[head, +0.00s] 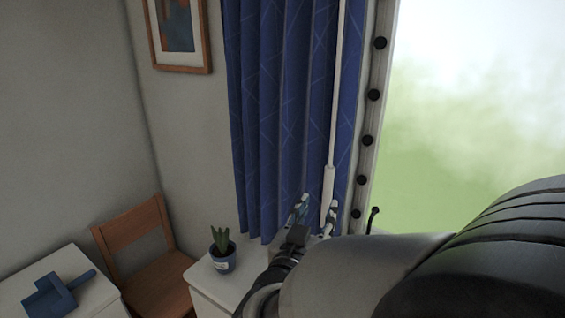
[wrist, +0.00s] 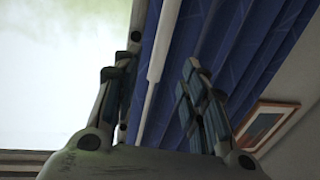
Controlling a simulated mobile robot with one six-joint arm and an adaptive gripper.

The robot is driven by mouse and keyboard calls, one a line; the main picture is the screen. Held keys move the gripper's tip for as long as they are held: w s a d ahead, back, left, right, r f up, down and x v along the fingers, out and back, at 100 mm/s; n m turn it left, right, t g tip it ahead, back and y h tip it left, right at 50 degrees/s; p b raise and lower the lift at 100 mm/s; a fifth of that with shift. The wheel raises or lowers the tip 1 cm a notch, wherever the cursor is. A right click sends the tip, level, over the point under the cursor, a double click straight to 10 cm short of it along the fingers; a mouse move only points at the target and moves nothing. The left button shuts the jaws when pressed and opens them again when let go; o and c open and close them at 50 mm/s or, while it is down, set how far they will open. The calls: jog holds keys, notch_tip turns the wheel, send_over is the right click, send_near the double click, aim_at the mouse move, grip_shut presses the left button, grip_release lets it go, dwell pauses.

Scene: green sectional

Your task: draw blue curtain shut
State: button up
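The blue curtain (head: 285,110) with thin pale lines hangs bunched at the left side of the bright window (head: 480,110). A white wand (head: 328,190) hangs down in front of the curtain's right part, with a thicker handle at its lower end. My gripper (head: 317,210) is at the height of this handle, its two fingers apart on either side of it in the picture. In the wrist view the wand (wrist: 155,60) runs up between the open fingers of my gripper (wrist: 162,75), and the curtain (wrist: 215,40) is behind. I cannot tell whether a finger touches the wand.
A potted plant (head: 222,250) stands on a white surface (head: 205,278) below the curtain. A wooden chair (head: 140,250) and a white table (head: 70,265) with a blue dustpan-like object (head: 50,298) are at left. A framed picture (head: 178,30) hangs beside the curtain.

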aim_at(327, 190)
jog(key=b+x, duration=0.1)
jog(key=x, duration=0.9)
jog(key=shift+w+d, duration=0.1)
jog(key=shift+w, duration=0.2)
jog(key=shift+c, duration=0.5)
grip_shut()
